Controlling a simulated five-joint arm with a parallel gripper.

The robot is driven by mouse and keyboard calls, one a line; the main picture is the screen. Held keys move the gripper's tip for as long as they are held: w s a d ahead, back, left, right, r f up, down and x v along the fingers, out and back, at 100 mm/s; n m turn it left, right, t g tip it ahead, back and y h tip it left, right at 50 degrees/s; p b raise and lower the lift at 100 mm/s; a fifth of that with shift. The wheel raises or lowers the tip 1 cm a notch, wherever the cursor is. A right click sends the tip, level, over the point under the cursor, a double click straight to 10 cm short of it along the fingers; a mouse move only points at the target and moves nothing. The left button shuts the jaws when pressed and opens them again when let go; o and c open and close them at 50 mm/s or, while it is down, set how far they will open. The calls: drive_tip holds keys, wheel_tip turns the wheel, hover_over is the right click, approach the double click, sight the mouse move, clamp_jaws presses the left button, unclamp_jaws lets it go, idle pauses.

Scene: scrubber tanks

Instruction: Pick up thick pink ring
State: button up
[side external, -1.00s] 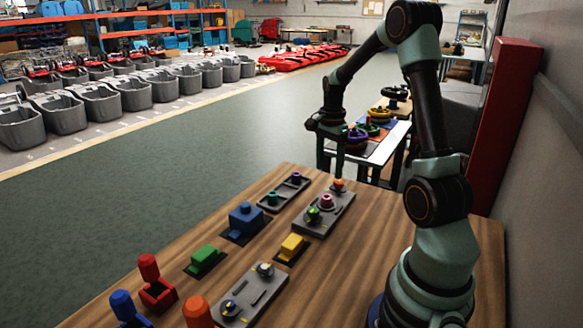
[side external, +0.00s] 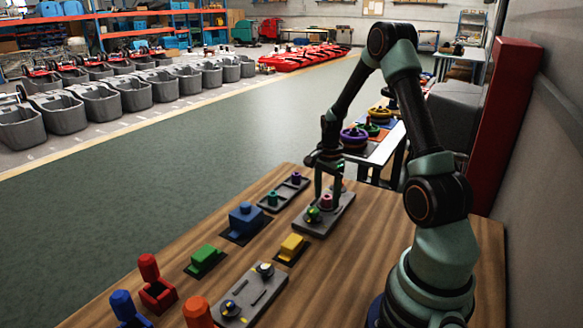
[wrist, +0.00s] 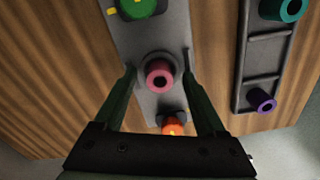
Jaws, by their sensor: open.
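The thick pink ring (side external: 326,200) stands on a grey board (side external: 313,224) between a green knob (side external: 313,214) and an orange piece. In the wrist view the pink ring (wrist: 159,75) sits on a round grey base, with its dark hole facing me. My gripper (wrist: 158,78) is open, one finger on each side of the pink ring, with a gap on both sides. In the side view my gripper (side external: 322,188) points down over the ring's end of the board. How far the fingertips are above the board I cannot tell.
The orange piece (wrist: 172,127) and the green knob (wrist: 137,8) share the board. A yellow block (side external: 291,246) and a blue block (side external: 246,217) stand nearby.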

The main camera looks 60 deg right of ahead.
clamp_jaws()
drive_tip(key=shift+r, duration=0.15)
wheel_tip(320, 180, up, 20)
idle(0.6)
drive_tip(key=shift+r, duration=1)
idle(0.7)
wheel_tip(320, 180, up, 5)
hover_over(327, 196)
drive_tip(key=shift+a+f, duration=0.15)
idle(0.7)
